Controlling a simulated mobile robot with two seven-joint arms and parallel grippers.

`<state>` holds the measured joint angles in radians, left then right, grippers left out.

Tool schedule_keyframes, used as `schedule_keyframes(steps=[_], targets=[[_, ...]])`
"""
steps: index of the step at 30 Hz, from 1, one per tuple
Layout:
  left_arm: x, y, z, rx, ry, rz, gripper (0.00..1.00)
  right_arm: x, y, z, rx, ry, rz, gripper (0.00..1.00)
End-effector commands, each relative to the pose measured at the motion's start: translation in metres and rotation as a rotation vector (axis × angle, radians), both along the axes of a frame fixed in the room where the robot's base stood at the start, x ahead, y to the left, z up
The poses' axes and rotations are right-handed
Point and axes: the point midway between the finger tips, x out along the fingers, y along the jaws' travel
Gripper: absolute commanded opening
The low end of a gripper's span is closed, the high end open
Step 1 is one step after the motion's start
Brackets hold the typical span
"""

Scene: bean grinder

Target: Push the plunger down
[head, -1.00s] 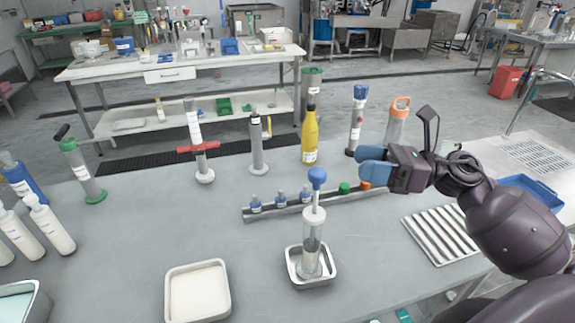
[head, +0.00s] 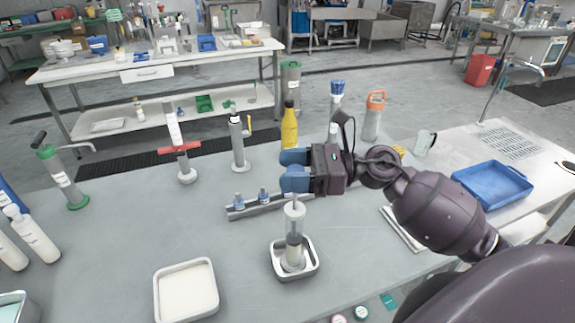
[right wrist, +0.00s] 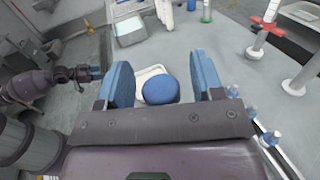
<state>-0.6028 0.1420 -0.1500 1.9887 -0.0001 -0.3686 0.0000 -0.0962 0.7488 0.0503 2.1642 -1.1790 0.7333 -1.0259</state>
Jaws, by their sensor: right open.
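The plunger is a pale shaft that rises from a clear cylinder (head: 294,225). The cylinder stands upright in a small metal tray (head: 274,258). The plunger's blue knob (right wrist: 160,90) shows between the fingers of my right gripper (right wrist: 162,82) in the right wrist view, with gaps on both sides. In the head view my right gripper (head: 294,172) is at the top of the plunger and hides the knob. It is open. My left gripper (right wrist: 87,73) shows small at the left of the right wrist view; its jaws are unclear.
A rack of small blue-capped bottles (head: 239,209) stands just behind the cylinder. A white-filled tray (head: 186,292) lies front left. A yellow bottle (head: 289,127) and taller pumps stand behind. A blue tray (head: 493,185) lies at the right.

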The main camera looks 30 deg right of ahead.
Motion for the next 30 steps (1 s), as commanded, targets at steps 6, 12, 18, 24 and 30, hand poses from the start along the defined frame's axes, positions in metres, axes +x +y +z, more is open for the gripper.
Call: schedule_keyframes(steps=[6,12,18,24,30], targets=[[0.0004,0.0,0.0029,0.0,-0.002,0.0,0.61,0.0048,0.0077,0.0001,0.0,-0.001,-0.001,0.61],[0.0006,0.0,0.003,0.0,-0.003,0.0,0.61,0.0049,0.0078,-0.0003,0.0,0.0,-0.001,0.61],[0.0008,0.0,0.0034,0.0,-0.004,0.0,0.61,0.0048,0.0077,-0.0003,0.0,0.0,-0.001,0.35],[0.0011,0.0,0.0036,0.001,-0.004,-0.001,0.61,0.0047,0.0077,-0.0002,0.0,0.0,0.0,0.04],[0.0016,-0.0001,0.003,0.001,-0.005,-0.001,0.61,0.0046,0.0076,-0.0013,0.0,0.0,0.0,0.0]])
